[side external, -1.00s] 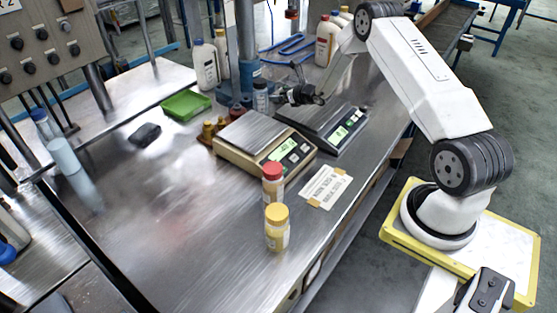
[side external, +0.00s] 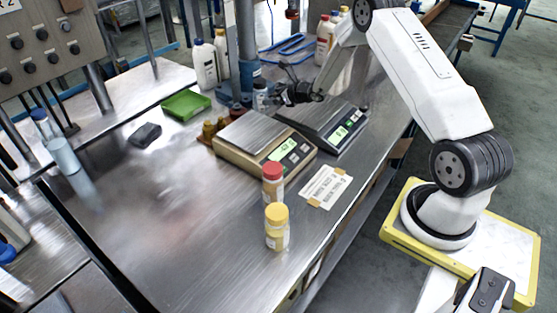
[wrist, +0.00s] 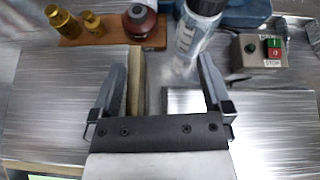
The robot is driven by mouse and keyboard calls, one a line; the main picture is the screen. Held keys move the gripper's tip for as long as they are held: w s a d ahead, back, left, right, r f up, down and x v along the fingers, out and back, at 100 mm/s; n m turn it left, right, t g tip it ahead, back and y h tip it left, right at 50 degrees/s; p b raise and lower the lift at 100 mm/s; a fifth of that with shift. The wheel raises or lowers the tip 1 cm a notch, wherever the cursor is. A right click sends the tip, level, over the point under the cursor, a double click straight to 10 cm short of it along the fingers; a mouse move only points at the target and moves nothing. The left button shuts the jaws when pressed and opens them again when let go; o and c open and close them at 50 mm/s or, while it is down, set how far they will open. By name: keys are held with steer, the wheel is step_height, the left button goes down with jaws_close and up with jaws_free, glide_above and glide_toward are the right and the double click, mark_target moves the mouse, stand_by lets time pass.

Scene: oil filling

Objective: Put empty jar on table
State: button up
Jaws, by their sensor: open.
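A clear jar with a dark cap and a printed label (wrist: 193,36) stands ahead of my gripper in the wrist view, closer to the right finger. It also shows in the side view (side external: 260,97), beside the blue stand. My gripper (wrist: 160,75) is open, with nothing between its fingers. In the side view my gripper (side external: 277,95) is just right of this jar; I cannot tell whether they touch. A red-lidded jar (side external: 272,186) and a yellow-lidded jar (side external: 277,230) stand upright near the table's front edge. I cannot tell which jar is empty.
Two scales, beige (side external: 262,147) and grey (side external: 328,128), stand on the metal table (side external: 170,230). A wooden rack with brass weights and a dark red bottle (wrist: 140,22) is at upper left in the wrist view. A green tray (side external: 186,104) lies farther left. The table's left half is mostly clear.

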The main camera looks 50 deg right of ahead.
steer(key=s+a+r+n+g+y, duration=0.1)
steer(key=a+n, duration=0.1)
steer(key=a, duration=0.1)
steer(key=s+a+r+n+g+y, duration=0.1)
steer(key=a+n, duration=0.2)
steer(key=a, duration=0.1)
steer(key=a+r+n+g+y, duration=0.1)
steer(key=a+n, duration=0.1)
steer(key=a, duration=0.1)
steer(key=shift+s+a+y, duration=0.3)
steer(key=shift+s+a, duration=0.1)
steer(key=s+a+r+n+g, duration=0.1)
steer(key=s+a+n+g, duration=0.1)
steer(key=s+a+n, duration=0.2)
steer(key=s+a+r+n+g, duration=0.2)
steer(key=s+a+n, duration=0.3)
steer(key=s+n, duration=0.2)
steer(key=s+a+r+n+g+h, duration=0.1)
steer(key=s+a+r+n+g, duration=0.1)
steer(key=s+a+n, duration=0.3)
steer(key=shift+s+n+g, duration=0.45)
steer(key=shift+n+g, duration=0.05)
steer(key=shift+n, duration=0.2)
steer(key=s+a+r+n+h, duration=0.1)
steer(key=s+r+n+h, duration=0.1)
steer(key=s+n, duration=0.7)
steer(key=shift+n+h, duration=0.4)
steer(key=shift+n, duration=0.2)
steer(key=shift+a, duration=0.1)
